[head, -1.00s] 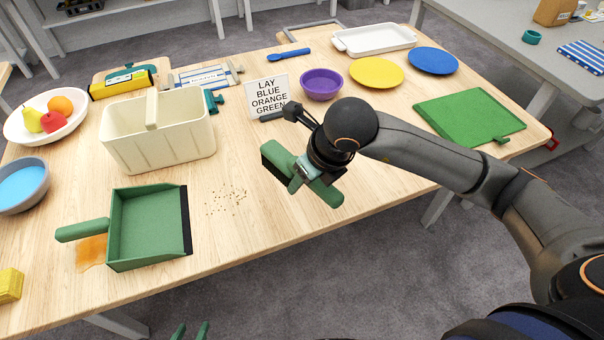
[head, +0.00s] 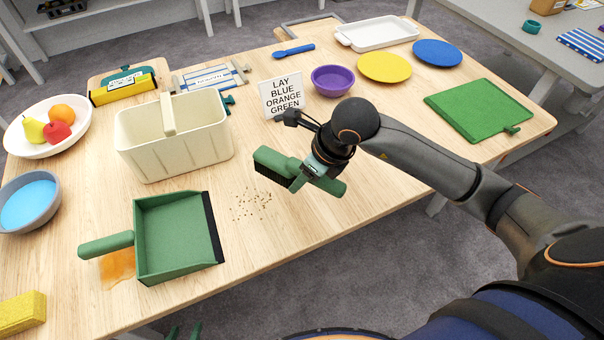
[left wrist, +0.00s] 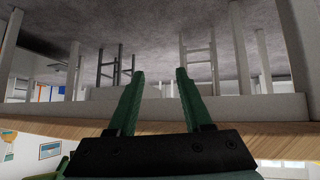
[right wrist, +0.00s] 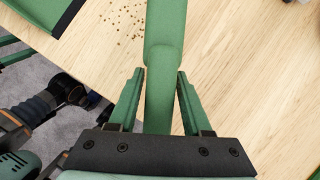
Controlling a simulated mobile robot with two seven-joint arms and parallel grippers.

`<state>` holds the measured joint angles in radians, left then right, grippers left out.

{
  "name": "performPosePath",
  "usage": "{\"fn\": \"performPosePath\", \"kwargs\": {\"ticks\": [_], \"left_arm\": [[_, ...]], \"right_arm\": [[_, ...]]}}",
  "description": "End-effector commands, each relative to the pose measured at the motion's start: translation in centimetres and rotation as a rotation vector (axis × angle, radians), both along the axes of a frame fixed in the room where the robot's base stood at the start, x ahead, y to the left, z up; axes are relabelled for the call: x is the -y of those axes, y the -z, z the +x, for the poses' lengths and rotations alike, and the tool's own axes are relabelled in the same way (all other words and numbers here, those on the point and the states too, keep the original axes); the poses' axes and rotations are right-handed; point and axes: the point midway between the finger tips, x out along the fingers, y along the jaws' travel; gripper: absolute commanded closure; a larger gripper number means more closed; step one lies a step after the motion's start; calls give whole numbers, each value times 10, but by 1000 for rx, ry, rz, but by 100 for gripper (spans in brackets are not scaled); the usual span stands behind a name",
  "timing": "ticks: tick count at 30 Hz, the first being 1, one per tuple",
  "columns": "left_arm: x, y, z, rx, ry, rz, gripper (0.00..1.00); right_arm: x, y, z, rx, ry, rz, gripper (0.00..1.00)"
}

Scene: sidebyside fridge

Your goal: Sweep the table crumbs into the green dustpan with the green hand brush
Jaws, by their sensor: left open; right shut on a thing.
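The green hand brush (head: 271,163) has dark bristles and is held above the table by my right gripper (head: 312,172). In the right wrist view the fingers of my right gripper (right wrist: 160,88) are shut on the brush's green handle (right wrist: 164,70). The crumbs (head: 252,204) lie scattered on the wood to the left of the brush, and also show in the right wrist view (right wrist: 125,18). The green dustpan (head: 172,235) lies left of the crumbs, its dark lip facing them. My left gripper (head: 184,330) shows only its tips at the bottom edge; in the left wrist view (left wrist: 160,75) it is open and empty.
A cream basket (head: 175,140) stands behind the dustpan. An orange spill (head: 117,266) lies under the dustpan handle, and a yellow sponge (head: 22,314) is at the lower left. A sign (head: 282,95) and a purple bowl (head: 333,80) stand behind the brush.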

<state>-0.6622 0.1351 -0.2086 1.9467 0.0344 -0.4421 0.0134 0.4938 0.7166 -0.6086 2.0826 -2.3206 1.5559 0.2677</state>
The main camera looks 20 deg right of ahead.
Motion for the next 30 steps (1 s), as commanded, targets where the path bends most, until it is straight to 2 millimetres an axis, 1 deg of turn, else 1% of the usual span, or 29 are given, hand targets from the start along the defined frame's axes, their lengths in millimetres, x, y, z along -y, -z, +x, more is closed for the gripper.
{"fn": "performPosePath", "kwargs": {"ticks": [5,8,11,15,19,22,23,24,30], "left_arm": [[0,1,0,0,-1,-1,50],[1,7,-1,-3,0,-1,50],[3,15,-1,-10,4,-3,50],[9,28,-1,-20,15,-11,50],[20,29,8,-4,34,-24,50],[23,33,12,5,41,-29,50],[24,27,13,5,44,-29,50],[23,25,12,2,45,-27,50],[22,25,13,4,47,-24,50]], "right_arm": [[0,0,0,1,0,0,100],[0,2,0,4,0,0,100],[0,11,0,1,1,0,100],[0,29,0,2,1,1,100],[0,44,0,2,1,1,100],[0,57,0,2,1,1,100],[0,52,0,3,1,1,100],[0,49,0,3,1,1,100],[0,49,0,3,1,1,100]]}}
